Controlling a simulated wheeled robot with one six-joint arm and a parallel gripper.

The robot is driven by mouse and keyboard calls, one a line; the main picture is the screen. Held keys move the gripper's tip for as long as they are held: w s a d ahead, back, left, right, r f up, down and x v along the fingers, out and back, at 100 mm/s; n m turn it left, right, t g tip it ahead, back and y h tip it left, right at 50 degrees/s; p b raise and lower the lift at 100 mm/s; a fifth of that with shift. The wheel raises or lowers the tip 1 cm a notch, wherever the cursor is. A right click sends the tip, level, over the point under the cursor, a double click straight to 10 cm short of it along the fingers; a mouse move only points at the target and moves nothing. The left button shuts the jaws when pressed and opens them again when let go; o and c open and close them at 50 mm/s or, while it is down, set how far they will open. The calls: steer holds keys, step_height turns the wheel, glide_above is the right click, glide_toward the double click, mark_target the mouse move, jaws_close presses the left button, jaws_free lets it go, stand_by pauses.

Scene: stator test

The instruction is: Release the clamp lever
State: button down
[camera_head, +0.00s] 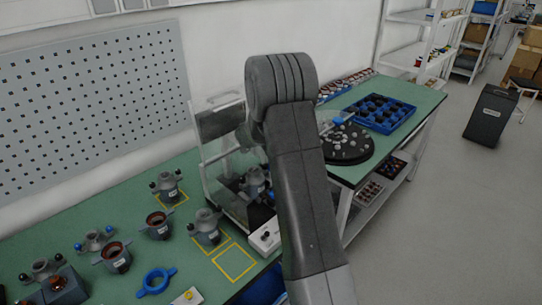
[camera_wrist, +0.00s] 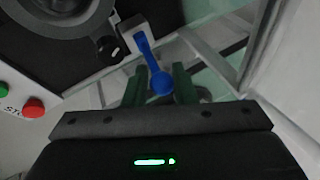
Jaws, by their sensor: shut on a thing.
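The clamp lever (camera_wrist: 147,52) is a blue bar with a round blue knob at its end, in the upper middle of the wrist view. Its far end meets a grey bracket beside a dark round-ended part. My gripper (camera_wrist: 159,86) has green fingers, one on each side of the knob, and is shut on it. A grey round housing (camera_wrist: 70,22) sits on a dark plate to the left of the lever. In the head view my arm hides the gripper, and I cannot make out the lever clearly there.
A clear-walled test enclosure (camera_head: 226,183) stands on the green bench beside my arm. A control box (camera_head: 265,238) is in front; its red button (camera_wrist: 33,108) shows in the wrist view. Several stators stand left. A black turntable (camera_head: 346,154) and blue tray (camera_head: 384,128) are right.

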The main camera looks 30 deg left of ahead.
steer(key=shift+a+r, duration=0.15)
steer(key=shift+a, duration=0.25)
stand_by(0.3)
steer(key=c, duration=1.6)
jaws_free()
steer(key=o, duration=0.5)
steer(key=shift+a+f, duration=0.2)
steer(key=shift+a, duration=0.05)
steer(key=shift+c, duration=0.2)
steer(key=shift+d+r, duration=0.1)
steer(key=shift+d, duration=0.15)
steer(key=b+v, duration=0.1)
steer(key=v, duration=0.6)
steer(key=shift+r+b, duration=0.15)
steer(key=shift+b, duration=0.2)
steer(key=shift+p+x, duration=0.9)
steer(key=shift+x, duration=2.9)
steer(key=shift+d, duration=0.2)
steer(key=shift+s, duration=0.1)
